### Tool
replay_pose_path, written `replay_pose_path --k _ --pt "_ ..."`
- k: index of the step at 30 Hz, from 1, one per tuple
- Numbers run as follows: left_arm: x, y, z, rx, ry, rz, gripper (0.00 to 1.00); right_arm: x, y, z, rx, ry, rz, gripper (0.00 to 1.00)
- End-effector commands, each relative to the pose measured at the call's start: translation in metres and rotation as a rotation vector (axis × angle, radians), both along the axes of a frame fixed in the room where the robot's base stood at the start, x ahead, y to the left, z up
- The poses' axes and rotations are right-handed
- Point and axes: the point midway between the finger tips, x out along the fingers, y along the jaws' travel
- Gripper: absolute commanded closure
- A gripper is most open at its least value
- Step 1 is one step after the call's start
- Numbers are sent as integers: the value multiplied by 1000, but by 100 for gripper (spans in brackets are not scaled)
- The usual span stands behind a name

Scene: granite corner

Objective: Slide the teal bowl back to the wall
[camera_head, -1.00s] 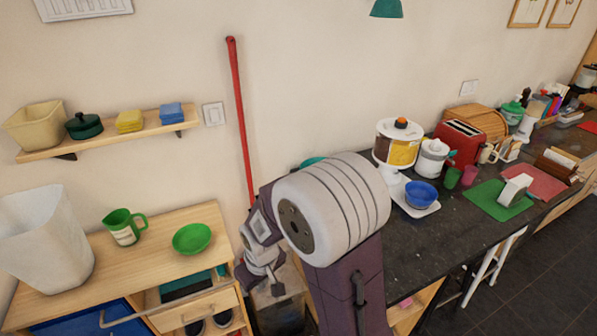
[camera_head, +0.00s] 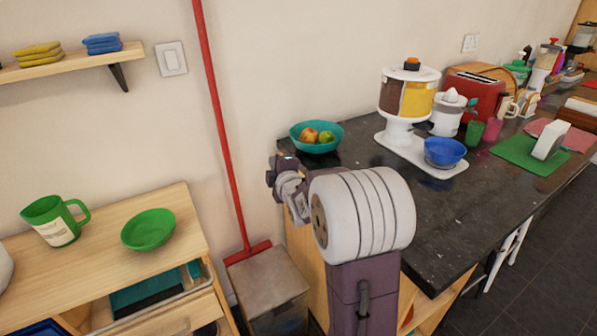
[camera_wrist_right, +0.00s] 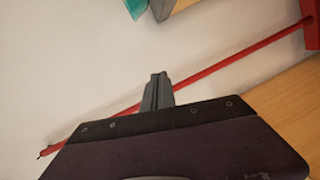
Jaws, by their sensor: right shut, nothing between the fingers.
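The teal bowl (camera_head: 329,144) stands upright at the left back corner of the dark counter in the head view, with red-yellow and green fruit in it. Its back rim appears close to the wall; I cannot tell whether they touch. My right gripper (camera_head: 276,172) is in front of the bowl and to its lower left in the picture, apart from it. In the right wrist view, the fingers (camera_wrist_right: 157,88) are together and empty. A teal piece at the top edge of that view is too cropped to identify. My left gripper is out of view.
A cereal dispenser (camera_head: 408,98) and a blue bowl (camera_head: 445,151) stand on a white tray right of the teal bowl. A red-handled broom (camera_head: 220,110) leans on the wall at left. The counter (camera_head: 440,215) is clear in front.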

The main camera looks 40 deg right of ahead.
Motion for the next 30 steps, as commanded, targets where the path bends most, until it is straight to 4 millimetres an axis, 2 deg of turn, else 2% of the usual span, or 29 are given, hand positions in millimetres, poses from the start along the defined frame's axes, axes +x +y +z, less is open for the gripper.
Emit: replay_pose_path --k 1,3,6,14,17,28,29,30 --pt "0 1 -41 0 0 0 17 0 -16 -29 -65 -33 -11 100" --pt "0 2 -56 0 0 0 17 -1 -31 -28 -149 -72 -16 100" --pt "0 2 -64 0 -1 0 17 -2 -44 -24 -222 -105 -23 100" --pt "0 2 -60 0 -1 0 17 2 -50 -17 -247 -115 -23 100" --pt "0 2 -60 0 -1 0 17 15 -54 -17 -246 -113 -23 100" --pt "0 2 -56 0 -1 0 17 91 -80 -17 -245 -114 -25 100" --pt "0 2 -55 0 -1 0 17 96 -82 -17 -245 -113 -24 100" --pt "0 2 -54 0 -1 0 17 93 -92 -16 -246 -112 -29 100"
